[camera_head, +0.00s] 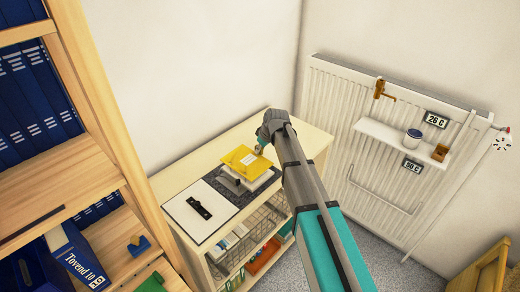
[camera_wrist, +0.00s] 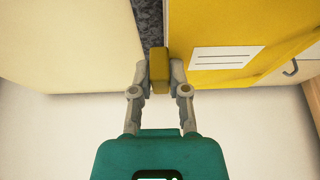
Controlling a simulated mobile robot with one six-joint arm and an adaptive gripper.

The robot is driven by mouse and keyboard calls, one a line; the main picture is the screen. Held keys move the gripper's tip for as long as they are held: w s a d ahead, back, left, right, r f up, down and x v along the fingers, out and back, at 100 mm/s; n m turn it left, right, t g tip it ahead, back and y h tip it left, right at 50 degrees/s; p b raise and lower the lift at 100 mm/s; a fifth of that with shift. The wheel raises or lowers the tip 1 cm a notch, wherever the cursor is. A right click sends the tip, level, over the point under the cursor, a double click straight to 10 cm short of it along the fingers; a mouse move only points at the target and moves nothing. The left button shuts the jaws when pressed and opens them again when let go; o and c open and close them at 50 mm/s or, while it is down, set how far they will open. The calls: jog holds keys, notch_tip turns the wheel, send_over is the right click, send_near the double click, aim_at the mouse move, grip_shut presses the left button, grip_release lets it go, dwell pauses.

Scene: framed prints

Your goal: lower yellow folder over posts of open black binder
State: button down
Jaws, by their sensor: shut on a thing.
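The yellow folder (camera_head: 245,162) is above the right part of the cabinet top, over pale sheets. It shows at right in the wrist view (camera_wrist: 280,30), with a white label. My gripper (camera_head: 261,149) is at the folder's back right edge. In the wrist view my gripper (camera_wrist: 159,70) is shut on a small dark-yellow piece at the folder's edge, seemingly its tab. The open binder (camera_head: 184,217) lies on the cabinet top, pale inside with dark edges and a black fitting on its left part. The posts cannot be made out. The gap beneath the folder is unclear.
The cabinet (camera_head: 305,138) has wire-fronted shelves below. A dark speckled surface (camera_head: 258,186) shows around the folder. A wooden bookcase (camera_head: 75,195) stands at left, a radiator (camera_head: 330,95) with a small shelf (camera_head: 385,136) at right. Walls rise behind the cabinet.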

aim_at(260, 154)
jog(key=shift+f+b, duration=1.8)
dwell(1.1)
jog(key=c, duration=0.5)
grip_release()
jog(key=shift+c, duration=0.2)
jog(key=shift+r, duration=0.15)
jog(key=shift+r+p, duration=3.4)
jog(key=shift+p, duration=0.15)
jog(key=shift+d+f, duration=0.1)
